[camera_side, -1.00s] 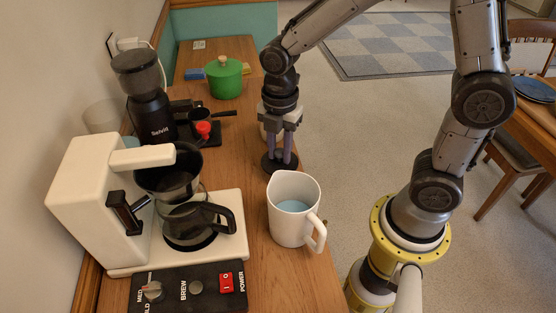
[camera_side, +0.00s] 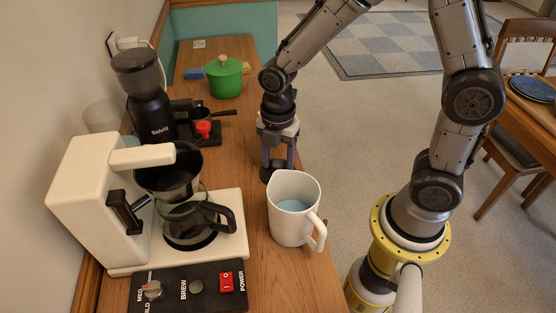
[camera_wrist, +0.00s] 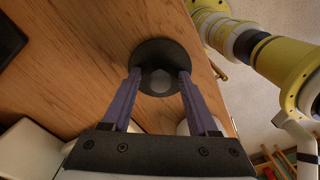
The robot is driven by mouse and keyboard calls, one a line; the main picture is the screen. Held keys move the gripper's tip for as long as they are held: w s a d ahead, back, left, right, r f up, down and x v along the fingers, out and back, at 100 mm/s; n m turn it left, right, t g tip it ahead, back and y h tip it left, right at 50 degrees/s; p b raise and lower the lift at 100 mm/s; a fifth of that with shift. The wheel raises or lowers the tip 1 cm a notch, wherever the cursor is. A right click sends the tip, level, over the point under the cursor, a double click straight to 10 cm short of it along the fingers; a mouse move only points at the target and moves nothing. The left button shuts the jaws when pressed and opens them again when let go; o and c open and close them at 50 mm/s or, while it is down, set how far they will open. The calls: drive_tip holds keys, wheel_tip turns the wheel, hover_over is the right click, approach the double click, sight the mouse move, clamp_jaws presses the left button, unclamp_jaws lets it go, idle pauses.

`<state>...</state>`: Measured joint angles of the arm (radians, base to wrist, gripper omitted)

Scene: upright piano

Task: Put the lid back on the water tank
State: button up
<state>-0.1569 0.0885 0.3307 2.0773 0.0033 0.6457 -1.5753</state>
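The lid is a round black disc with a grey knob (camera_wrist: 160,80) in the wrist view, lying over the wooden counter. In the side view the lid (camera_side: 267,173) is partly hidden behind the jug and my fingers. My gripper (camera_wrist: 160,74) is open, its two purple-grey fingers on either side of the knob with gaps between. In the side view my gripper (camera_side: 278,165) points down at the lid. The white coffee machine (camera_side: 85,190) stands at the left of the counter; its tank opening cannot be made out.
A white jug (camera_side: 290,235) with pale blue liquid stands close in front of my gripper. A glass carafe (camera_side: 190,225) sits in the machine. The counter edge is just right.

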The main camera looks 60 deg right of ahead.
sight(278, 162)
wheel_tip(278, 162, up, 12)
drive_tip(key=f, duration=0.1)
drive_tip(key=s+d+r+m+t, duration=0.2)
drive_tip(key=s+m, duration=0.5)
drive_tip(key=m, duration=0.3)
drive_tip(key=s+d+r+m+t, duration=0.3)
drive_tip(key=s+m, duration=0.4)
drive_tip(key=m, duration=0.2)
drive_tip(key=shift+s+r+m+t, duration=0.3)
drive_tip(key=shift+s+m, duration=0.05)
drive_tip(key=shift+m, duration=0.05)
drive_tip(key=shift+o, duration=0.6)
drive_tip(key=shift+r, duration=0.1)
